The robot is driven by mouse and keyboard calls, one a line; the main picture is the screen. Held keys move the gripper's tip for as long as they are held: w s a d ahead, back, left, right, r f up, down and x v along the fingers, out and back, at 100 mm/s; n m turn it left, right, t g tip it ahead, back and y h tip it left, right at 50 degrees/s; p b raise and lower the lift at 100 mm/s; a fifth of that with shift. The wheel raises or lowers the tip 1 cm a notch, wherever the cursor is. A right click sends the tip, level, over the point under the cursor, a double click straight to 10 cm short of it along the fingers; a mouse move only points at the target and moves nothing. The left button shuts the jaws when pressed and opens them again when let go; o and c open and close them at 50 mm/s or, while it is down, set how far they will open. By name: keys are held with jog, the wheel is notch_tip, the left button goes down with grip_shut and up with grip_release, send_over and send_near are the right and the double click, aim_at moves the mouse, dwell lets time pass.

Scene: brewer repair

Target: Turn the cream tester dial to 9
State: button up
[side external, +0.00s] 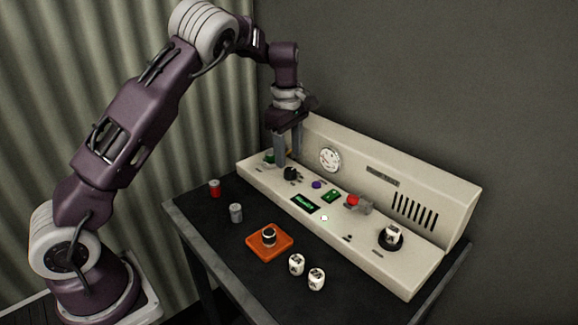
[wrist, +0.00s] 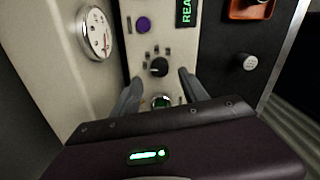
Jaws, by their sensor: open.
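The cream tester (side external: 420,260) is a long console with a sloped front panel and a raised back. Its black dial (side external: 290,173) is near the left end of the panel, with small marks around it. It also shows in the wrist view (wrist: 158,67), but its setting is too small to read. My gripper (side external: 287,159) points down over the left end of the panel, its fingers open and empty. In the wrist view, my gripper (wrist: 158,77) has a finger on each side, with the dial just beyond the tips. A round green-topped part (wrist: 160,102) shows between the fingers.
A gauge (side external: 330,159) is on the tester's back. A purple button (side external: 316,184), green display (side external: 305,203) and red knob (side external: 352,200) lie right of the dial. An orange tray (side external: 252,250), red can (side external: 214,188), grey can (side external: 236,212) and white cylinders (side external: 296,264) occupy the dark table.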

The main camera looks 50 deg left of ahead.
aim_at(291, 170)
notch_tip(291, 170, down, 5)
jog(key=shift+r, duration=0.2)
grip_shut()
jog(key=shift+m, duration=0.3)
jog(key=m, duration=0.3)
jog(key=shift+w+m, duration=0.15)
jog(key=shift+m, duration=0.25)
jog(key=m, duration=0.3)
jog(key=shift+m, duration=0.3)
jog(key=m, duration=0.4)
jog(key=shift+w+h, duration=0.1)
jog(key=shift+h, duration=0.2)
jog(key=shift+m, duration=1.8)
jog(key=shift+d, duration=0.1)
